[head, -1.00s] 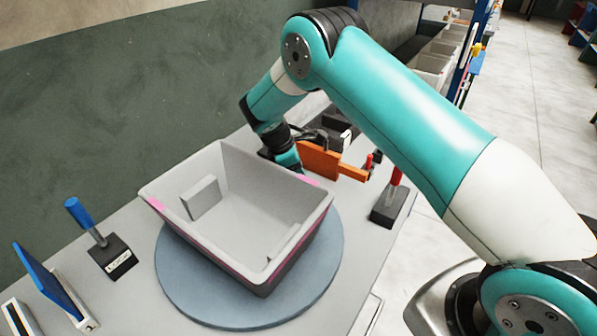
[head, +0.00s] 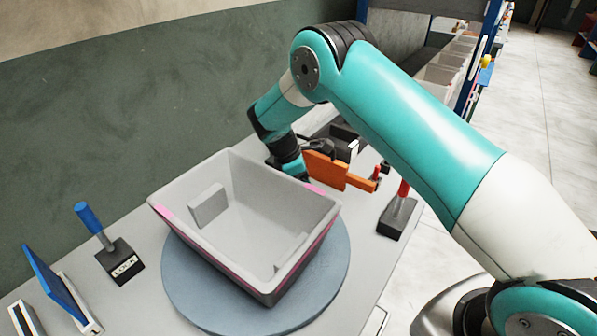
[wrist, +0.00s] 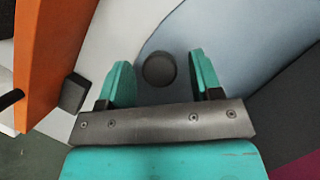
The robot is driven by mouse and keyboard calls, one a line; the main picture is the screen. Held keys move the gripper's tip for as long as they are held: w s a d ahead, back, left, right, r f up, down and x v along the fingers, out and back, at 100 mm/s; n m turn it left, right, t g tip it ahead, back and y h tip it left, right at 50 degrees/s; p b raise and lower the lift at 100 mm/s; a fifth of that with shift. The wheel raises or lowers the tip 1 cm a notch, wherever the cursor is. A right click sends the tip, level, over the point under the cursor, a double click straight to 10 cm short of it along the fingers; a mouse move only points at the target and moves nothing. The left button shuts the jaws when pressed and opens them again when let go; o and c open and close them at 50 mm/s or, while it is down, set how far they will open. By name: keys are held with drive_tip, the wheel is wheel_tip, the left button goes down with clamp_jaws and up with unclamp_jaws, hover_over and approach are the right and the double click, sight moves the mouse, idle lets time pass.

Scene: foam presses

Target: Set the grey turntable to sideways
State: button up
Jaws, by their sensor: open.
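The grey turntable (head: 190,292) is a round blue-grey disc on the bench in the head view. A pale grey bin (head: 180,238) with pink marks on its rim and side sits on it, turned at a slant to the bench. In the wrist view the turntable's edge (wrist: 215,35) shows with a dark round knob (wrist: 159,69) near it. My gripper (wrist: 160,85) is open, with its two teal fingers on either side of the knob. I cannot tell how deep the fingers reach. In the head view the bin hides my fingertips.
An orange part (head: 325,170) stands close beside my gripper, also in the wrist view (wrist: 50,50). A red-handled lever (head: 398,212) is to the right. A blue-handled lever (head: 115,250) and a blue flap (head: 55,285) are at left. A wall runs behind the bench.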

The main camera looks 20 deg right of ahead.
drive_tip(key=v, duration=1.7)
drive_tip(key=shift+r+p, duration=0.15)
drive_tip(key=shift+p, duration=0.15)
drive_tip(key=shift+r, duration=0.1)
drive_tip(key=s+r+m+t+y, duration=0.2)
drive_tip(key=s+r+m+y, duration=0.1)
drive_tip(key=s+r, duration=0.65)
drive_tip(key=s+a+r+m+y, duration=0.1)
drive_tip(key=s+m+y, duration=0.1)
drive_tip(key=s, duration=1.1)
drive_tip(key=s+a+r+m+g+y, duration=0.1)
drive_tip(key=s+a+m+y, duration=0.1)
drive_tip(key=s, duration=1.2)
drive_tip(key=shift+a+m+y, duration=0.3)
drive_tip(key=shift+m+y, duration=0.4)
drive_tip(key=shift+y, duration=0.1)
drive_tip(key=shift+c, duration=0.3)
